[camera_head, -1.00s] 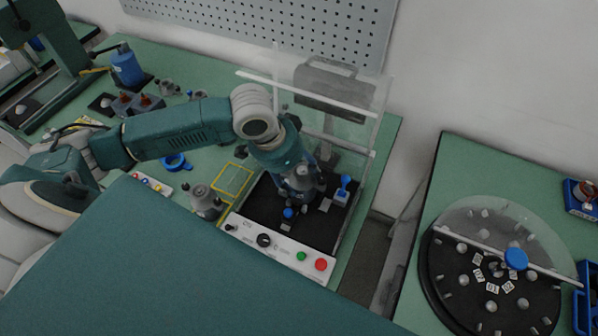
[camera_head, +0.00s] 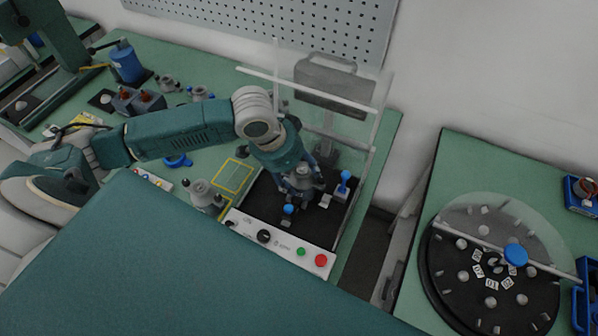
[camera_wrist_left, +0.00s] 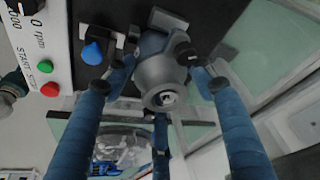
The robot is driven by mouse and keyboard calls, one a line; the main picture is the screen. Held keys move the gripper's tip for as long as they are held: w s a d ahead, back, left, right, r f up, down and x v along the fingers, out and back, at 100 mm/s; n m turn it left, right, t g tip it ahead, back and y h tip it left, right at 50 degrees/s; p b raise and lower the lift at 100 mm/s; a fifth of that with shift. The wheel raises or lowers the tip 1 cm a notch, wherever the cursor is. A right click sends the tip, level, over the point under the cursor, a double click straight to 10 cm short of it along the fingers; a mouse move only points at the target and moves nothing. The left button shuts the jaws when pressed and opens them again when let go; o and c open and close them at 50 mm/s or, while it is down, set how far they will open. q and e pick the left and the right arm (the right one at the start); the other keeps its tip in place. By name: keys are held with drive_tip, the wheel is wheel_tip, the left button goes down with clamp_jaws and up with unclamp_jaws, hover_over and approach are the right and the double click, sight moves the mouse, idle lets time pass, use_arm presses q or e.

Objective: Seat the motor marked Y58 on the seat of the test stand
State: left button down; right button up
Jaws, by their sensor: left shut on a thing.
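A grey round motor (camera_head: 304,179) is held in my left gripper (camera_head: 301,181) over the black bed of the test stand (camera_head: 260,207). The left wrist view shows the motor (camera_wrist_left: 158,72) between the blue fingers of the gripper (camera_wrist_left: 150,68), its shaft end toward the camera. Its marking cannot be read. The seat is hidden under the motor, and I cannot tell whether the motor touches it. A blue-knobbed clamp (camera_head: 288,209) is beside the motor; its knob also shows in the wrist view (camera_wrist_left: 92,53). My right gripper is not in view.
The stand has a control panel (camera_head: 282,245) in front, a clear guard (camera_head: 350,125) behind and a blue lever (camera_head: 345,178) at right. Another motor (camera_head: 202,194) stands left of the stand near a yellow-outlined area (camera_head: 233,177). A round turntable (camera_head: 450,285) is far right.

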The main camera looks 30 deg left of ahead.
use_arm(q)
drive_tip(key=c, duration=0.8)
unclamp_jaws()
drive_tip(key=shift+r, duration=0.1)
drive_tip(key=shift+o, duration=0.9)
drive_tip(key=shift+s, duration=0.1)
drive_tip(key=v, duration=0.7)
drive_tip(key=shift+a+r, duration=0.1)
drive_tip(key=shift+r, duration=0.15)
